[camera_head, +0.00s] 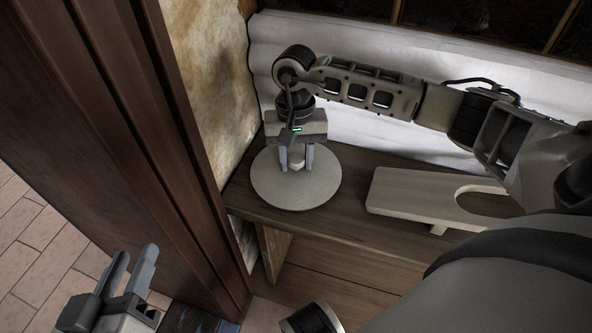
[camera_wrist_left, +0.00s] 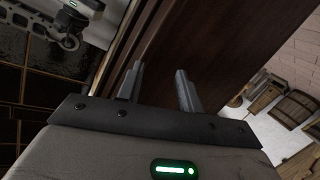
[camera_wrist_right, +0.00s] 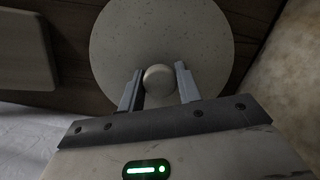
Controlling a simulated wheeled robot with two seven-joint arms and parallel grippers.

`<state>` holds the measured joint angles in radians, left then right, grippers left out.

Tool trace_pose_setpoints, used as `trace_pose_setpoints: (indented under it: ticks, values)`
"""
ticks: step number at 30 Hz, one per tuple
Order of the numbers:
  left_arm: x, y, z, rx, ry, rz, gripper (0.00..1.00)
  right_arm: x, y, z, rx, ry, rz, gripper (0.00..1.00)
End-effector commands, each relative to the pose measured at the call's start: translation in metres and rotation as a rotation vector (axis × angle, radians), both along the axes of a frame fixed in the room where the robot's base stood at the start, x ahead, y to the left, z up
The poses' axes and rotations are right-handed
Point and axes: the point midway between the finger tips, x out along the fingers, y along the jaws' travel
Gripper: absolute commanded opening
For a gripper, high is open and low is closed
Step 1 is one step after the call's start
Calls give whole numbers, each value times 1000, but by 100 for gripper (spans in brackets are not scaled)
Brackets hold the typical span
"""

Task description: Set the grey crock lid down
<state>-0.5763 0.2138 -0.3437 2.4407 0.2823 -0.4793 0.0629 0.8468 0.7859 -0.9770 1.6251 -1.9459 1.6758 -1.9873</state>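The grey crock lid (camera_head: 296,195) is a round, speckled disc with a pale knob (camera_wrist_right: 158,79) at its centre. It appears to lie flat on the wooden bench top (camera_head: 345,218), near the bench's left end. In the right wrist view the lid (camera_wrist_right: 160,30) shows from above. My right gripper (camera_head: 296,163) points down over the lid, with one finger on each side of the knob. Small gaps show between fingers and knob, so it looks open. My left gripper (camera_head: 135,275) is open and empty at lower left, away from the lid.
A pale wooden board with a rounded cut-out (camera_head: 415,195) stands on the bench to the right of the lid. A dark wooden post (camera_head: 150,130) rises at the left. A rough plastered wall (camera_head: 205,75) and white masonry (camera_head: 350,135) border the bench.

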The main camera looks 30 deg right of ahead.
Motion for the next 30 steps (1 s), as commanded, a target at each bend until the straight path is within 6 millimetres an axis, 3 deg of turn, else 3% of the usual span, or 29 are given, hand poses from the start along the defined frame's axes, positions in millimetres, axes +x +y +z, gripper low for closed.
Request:
trace_pose_setpoints:
  ticks: [1,3,11,17,21,25,30]
  values:
    - [0,0,0,0,0,0,36,0,0,0,0,0,0,17]
    - [0,0,0,1,1,1,36,0,0,0,0,0,0,0]
    - [-1,0,-4,4,9,1,36,1,0,2,0,-1,0,0]
    - [-1,1,-3,25,12,2,36,1,0,16,1,-3,-1,0]
    - [-1,3,1,64,10,5,36,1,0,39,0,-5,1,0]
    - [-2,7,1,118,15,4,36,-21,12,66,1,-4,7,0]
    - [-7,12,-18,190,75,0,36,-54,30,101,0,-2,7,0]
